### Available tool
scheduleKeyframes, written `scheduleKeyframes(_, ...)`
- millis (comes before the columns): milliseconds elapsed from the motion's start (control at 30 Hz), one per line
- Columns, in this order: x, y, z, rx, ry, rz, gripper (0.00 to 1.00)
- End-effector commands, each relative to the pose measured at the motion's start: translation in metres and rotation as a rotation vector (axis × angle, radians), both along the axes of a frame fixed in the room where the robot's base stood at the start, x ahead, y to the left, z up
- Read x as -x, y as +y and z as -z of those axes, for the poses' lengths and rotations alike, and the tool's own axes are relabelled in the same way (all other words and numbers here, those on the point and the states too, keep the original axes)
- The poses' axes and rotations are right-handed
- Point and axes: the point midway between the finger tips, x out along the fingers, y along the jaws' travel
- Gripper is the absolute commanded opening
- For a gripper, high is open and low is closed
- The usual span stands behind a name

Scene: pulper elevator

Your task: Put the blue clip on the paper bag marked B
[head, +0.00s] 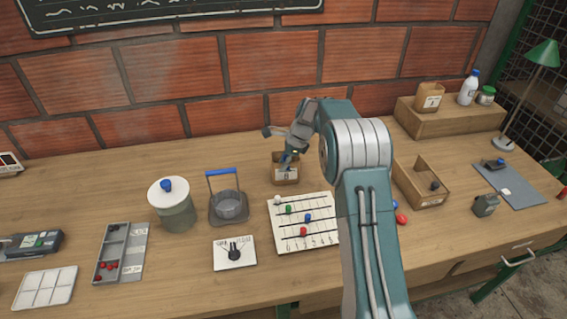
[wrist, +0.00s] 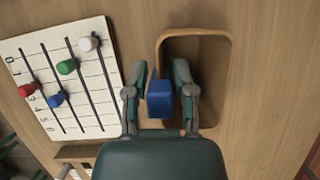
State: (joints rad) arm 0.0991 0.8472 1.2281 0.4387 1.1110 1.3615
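The paper bag marked B (head: 286,175) stands open on the bench, beyond the white slider board. In the wrist view I look down on its brown rim (wrist: 232,65). My gripper (head: 288,155) is at the top of this bag. In the wrist view my gripper (wrist: 160,84) has its two fingers on either side of the blue clip (wrist: 159,100) and appears shut on it. The clip overlaps the bag's left rim in that view. Whether its jaws grip the paper or only hover above it is hidden.
The slider board (head: 303,222) lies just in front of the bag. A grey basket with a blue handle (head: 228,205) and a lidded pot (head: 173,205) stand left. An open wooden box (head: 420,184) is at right. Another paper bag (head: 429,97) stands on a raised block.

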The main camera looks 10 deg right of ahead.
Motion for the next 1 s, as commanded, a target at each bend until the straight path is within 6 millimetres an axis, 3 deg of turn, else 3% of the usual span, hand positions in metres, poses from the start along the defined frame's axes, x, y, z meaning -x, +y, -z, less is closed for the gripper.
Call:
scheduleKeyframes(467,0.0,-0.002,-0.005,0.0,-0.002,0.001,0.62)
scheduleKeyframes(1000,0.002,-0.04,-0.096,0.001,-0.003,0.001,0.62)
